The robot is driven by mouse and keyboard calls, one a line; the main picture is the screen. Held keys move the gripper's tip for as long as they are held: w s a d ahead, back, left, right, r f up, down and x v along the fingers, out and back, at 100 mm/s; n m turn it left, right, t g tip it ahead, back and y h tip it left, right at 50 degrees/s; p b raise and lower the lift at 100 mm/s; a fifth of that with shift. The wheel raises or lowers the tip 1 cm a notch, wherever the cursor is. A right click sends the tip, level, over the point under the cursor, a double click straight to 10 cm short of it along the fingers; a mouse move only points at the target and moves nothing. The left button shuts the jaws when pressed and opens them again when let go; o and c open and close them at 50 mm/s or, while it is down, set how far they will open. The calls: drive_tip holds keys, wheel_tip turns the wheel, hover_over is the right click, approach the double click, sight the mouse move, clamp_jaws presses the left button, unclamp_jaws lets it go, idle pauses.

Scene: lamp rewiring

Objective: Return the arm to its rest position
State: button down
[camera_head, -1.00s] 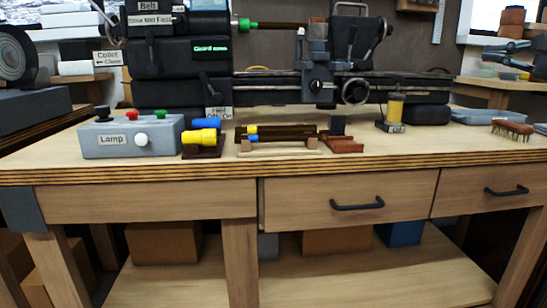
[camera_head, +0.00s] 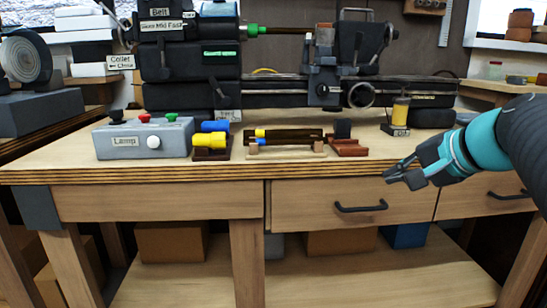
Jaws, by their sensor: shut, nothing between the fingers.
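My gripper (camera_head: 395,176) shows at the right in the head view, at the end of my teal and dark grey arm. It is shut and empty, and points left. In the picture it overlaps the bench's front edge and the top of the right-hand drawers. I cannot tell its exact distance from the bench.
Drawers with black handles (camera_head: 361,207) face front.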

drive_tip(key=s+a+f+n+g+h, duration=0.2)
drive_tip(key=s+f+n, duration=0.3)
drive_tip(key=s+f, duration=0.3)
drive_tip(key=s+a+f+n+g+h+p, duration=0.1)
drive_tip(key=s+a+f+n, duration=0.3)
drive_tip(key=s+f, duration=0.5)
wheel_tip(320, 180, down, 4)
drive_tip(key=shift+a+n+g+h, duration=0.3)
drive_tip(key=shift+n+g+h, duration=0.4)
drive_tip(key=shift+h, duration=0.1)
